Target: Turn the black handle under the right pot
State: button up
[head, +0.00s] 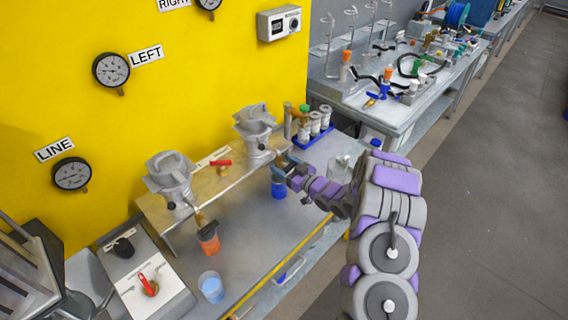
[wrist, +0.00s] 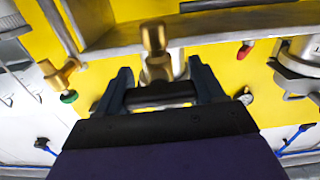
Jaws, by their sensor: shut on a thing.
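The right pot (head: 257,150) is a grey metal vessel set in the raised shelf. My gripper (head: 283,170) is at its outlet, just below and in front of the pot, and hides the handle in the head view. In the wrist view, my gripper (wrist: 160,82) has one finger on each side of a dark bar, the black handle (wrist: 160,93). The handle lies crosswise beneath a brass valve (wrist: 154,40). The fingers are shut on it, though their exact contact is hard to see.
A beaker of blue liquid (head: 278,189) stands below my gripper. The left pot (head: 172,180) has an orange beaker (head: 209,240) below its outlet. A red handle (head: 221,163) sits between the pots. A blue rack of bottles (head: 313,138) stands right of the right pot.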

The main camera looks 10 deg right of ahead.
jog(key=shift+w+r+m+p, duration=0.1)
jog(key=shift+r+m+p, duration=0.05)
jog(key=shift+m+p, duration=0.15)
jog(key=o, duration=1)
jog(key=shift+o, duration=0.2)
jog(key=shift+d, duration=0.1)
jog(key=p+v, duration=0.2)
jog(key=v, duration=1.5)
jog(key=shift+d, duration=0.15)
